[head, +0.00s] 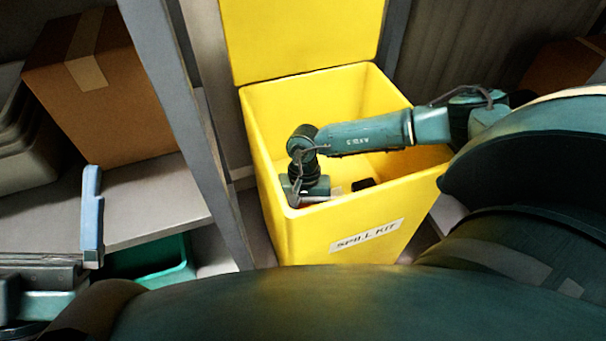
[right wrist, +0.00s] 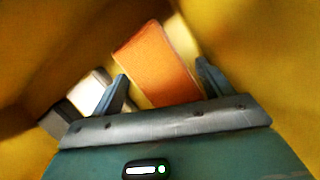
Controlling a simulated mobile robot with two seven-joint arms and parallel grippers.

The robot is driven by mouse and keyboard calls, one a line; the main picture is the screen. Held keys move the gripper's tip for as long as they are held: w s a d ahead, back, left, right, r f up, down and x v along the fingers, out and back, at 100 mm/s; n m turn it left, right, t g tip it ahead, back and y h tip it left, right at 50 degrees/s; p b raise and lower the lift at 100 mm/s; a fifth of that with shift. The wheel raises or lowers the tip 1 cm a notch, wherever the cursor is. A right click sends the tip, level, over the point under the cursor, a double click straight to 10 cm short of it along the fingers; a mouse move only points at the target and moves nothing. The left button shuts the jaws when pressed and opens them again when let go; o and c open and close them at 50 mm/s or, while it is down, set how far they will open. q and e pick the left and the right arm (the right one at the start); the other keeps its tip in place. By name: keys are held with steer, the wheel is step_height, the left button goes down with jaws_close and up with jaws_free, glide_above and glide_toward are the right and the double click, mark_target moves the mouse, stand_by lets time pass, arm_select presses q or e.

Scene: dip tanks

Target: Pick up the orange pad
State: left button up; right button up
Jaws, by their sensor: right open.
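The orange pad (right wrist: 155,62) lies inside the yellow spill kit bin (head: 335,222). In the right wrist view it is a flat orange block, seen between and beyond the two fingers. My right gripper (right wrist: 161,70) is open, down inside the bin, with a blue-grey finger on each side of the pad. I cannot tell whether either finger touches it. In the head view my right arm and the bin's front wall hide nearly all of the pad. My left gripper shows one blue finger (head: 91,215) at the lower left; its other finger is not visible.
A white item (right wrist: 93,92) and a dark grey item (right wrist: 60,118) lie beside the pad in the bin. The bin's walls surround my right gripper closely. A grey post (head: 195,130), a shelf (head: 155,205) with a cardboard box (head: 105,120), and a green tub (head: 160,275) stand left.

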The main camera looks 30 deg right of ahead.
steer(key=c, duration=0.8)
arm_select(q)
steer(key=shift+r, duration=0.1)
arm_select(e)
steer(key=shift+r, duration=0.1)
steer(key=shift+r+p, duration=0.45)
step_height(320, 180, up, 6)
steer(key=p, duration=0.4)
steer(key=shift+p, duration=0.35)
arm_select(q)
steer(key=s+a+f+n+g+y+p, duration=0.2)
steer(key=f+n+g+y+p, duration=0.3)
steer(key=y+p, duration=0.5)
steer(key=shift+s+a+n+g+p, duration=0.2)
steer(key=shift+a+n+g+p, duration=0.65)
steer(key=shift+p, duration=1.65)
arm_select(e)
steer(key=shift+r, duration=10.55)
